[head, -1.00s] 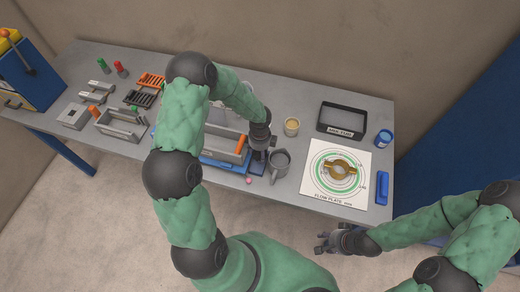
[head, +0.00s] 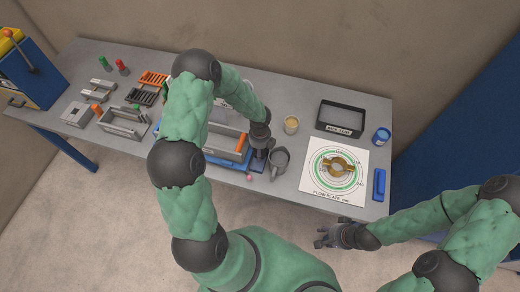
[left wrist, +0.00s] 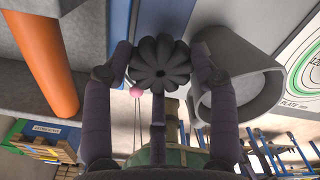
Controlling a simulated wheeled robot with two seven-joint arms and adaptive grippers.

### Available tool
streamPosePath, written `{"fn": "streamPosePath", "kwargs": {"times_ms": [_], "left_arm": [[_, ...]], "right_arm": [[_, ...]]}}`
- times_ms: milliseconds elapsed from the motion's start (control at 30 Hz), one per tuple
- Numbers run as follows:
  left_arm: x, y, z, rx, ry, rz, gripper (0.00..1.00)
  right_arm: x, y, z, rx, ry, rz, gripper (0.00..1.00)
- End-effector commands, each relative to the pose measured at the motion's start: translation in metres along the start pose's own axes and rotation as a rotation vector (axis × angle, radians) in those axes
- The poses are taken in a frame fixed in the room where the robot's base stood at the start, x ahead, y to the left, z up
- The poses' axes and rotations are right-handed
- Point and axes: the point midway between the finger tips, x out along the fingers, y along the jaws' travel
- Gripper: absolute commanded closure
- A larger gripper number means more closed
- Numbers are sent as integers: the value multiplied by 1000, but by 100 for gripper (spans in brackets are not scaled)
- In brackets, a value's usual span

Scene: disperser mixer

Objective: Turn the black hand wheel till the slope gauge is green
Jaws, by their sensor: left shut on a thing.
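The black hand wheel (left wrist: 158,62) is a lobed knob in the middle of the left wrist view. My left gripper (left wrist: 161,58) is shut on it, with a finger on each side. In the head view my left gripper (head: 259,152) is at the front edge of the bench, beside the blue base (head: 221,161) of the mixer, and it hides the wheel there. My left arm covers much of the mixer. I cannot make out the slope gauge or its colour. My right gripper (head: 326,237) is off the bench's front edge, away from everything; its jaw opening is too small to tell.
A grey mug (head: 280,160) stands close to the right of my left gripper. A small pink ball (head: 249,178) shows near the bench's front edge.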

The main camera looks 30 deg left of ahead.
Motion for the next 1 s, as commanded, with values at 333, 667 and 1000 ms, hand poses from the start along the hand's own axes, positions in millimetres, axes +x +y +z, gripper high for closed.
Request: {"fn": "streamPosePath", "kwargs": {"times_ms": [333, 667, 1000], "left_arm": [[-2, -2, 2, -2, -5, -5, 32], [-17, -2, 2, -2, -5, -5, 32], [-83, -2, 3, -1, -7, -7, 32]], "right_arm": [[0, 0, 0, 0, 0, 0, 60], [0, 0, 0, 0, 0, 0, 60], [0, 0, 0, 0, 0, 0, 60]]}}
